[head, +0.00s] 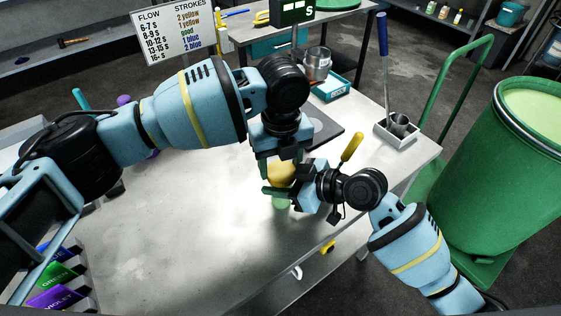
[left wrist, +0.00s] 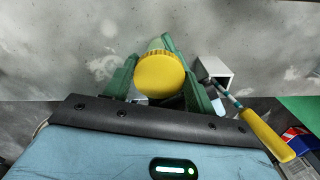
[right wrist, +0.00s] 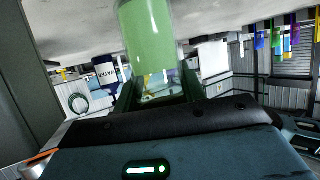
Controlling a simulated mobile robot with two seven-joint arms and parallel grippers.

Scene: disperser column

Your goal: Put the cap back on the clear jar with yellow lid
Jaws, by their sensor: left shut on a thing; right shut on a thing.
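The yellow lid (head: 280,172) is between the fingers of my left gripper (head: 279,166), which is shut on it from above. The lid shows large and round in the left wrist view (left wrist: 160,75). The clear jar (head: 281,201) with pale green content is directly under the lid, and my right gripper (head: 284,192) is shut on it from the side. The jar's green body fills the upper middle of the right wrist view (right wrist: 148,35). The lid lines up closely with the jar; its seating on the rim is hidden by the fingers.
A yellow-handled tool (head: 351,147) lies close to my right gripper. A green drum (head: 480,165) is at right.

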